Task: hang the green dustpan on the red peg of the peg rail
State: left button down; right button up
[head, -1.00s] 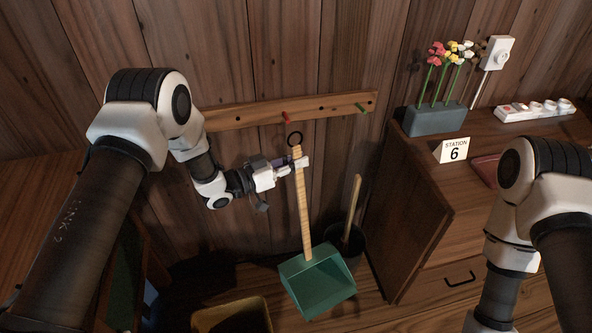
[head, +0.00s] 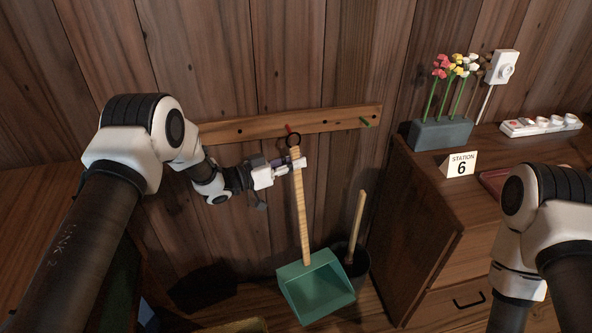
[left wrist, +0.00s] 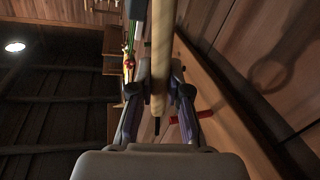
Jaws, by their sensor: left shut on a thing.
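The green dustpan (head: 315,287) hangs upright with its pan at the bottom and a long wooden handle (head: 302,215). A dark ring (head: 294,140) tops the handle. My left gripper (head: 299,164) is shut on the handle just below the ring. The left wrist view shows the handle (left wrist: 161,50) between the fingers (left wrist: 160,95). The red peg (head: 289,129) on the wooden peg rail (head: 245,130) shows just above and left of the ring, overlapping it in the picture. I cannot tell whether the ring is around it. The peg also shows in the left wrist view (left wrist: 188,117). My right gripper is out of view.
A green peg (head: 365,121) sits at the rail's right end. A dark bin (head: 350,265) with a wooden stick (head: 357,225) stands behind the pan. A wooden cabinet (head: 425,230) stands at the right, carrying a flower planter (head: 440,133) and a station sign (head: 460,164).

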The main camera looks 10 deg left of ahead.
pick_arm(q)
jog(key=shift+w+a+f+b, duration=0.1)
jog(key=shift+w+a+b, duration=0.2)
jog(key=shift+w+b, duration=0.3)
jog(key=shift+w+a+f+b, duration=0.1)
jog(key=shift+w+a+b, duration=0.2)
jog(key=shift+w, duration=0.4)
jog(key=shift+w+a+b, duration=0.25)
jog(key=shift+w+b, duration=0.3)
jog(key=shift+w, duration=0.1)
jog(key=shift+w+a+f+b, duration=0.25)
jog(key=shift+w+f+b, duration=0.1)
jog(key=shift+w+b, duration=0.25)
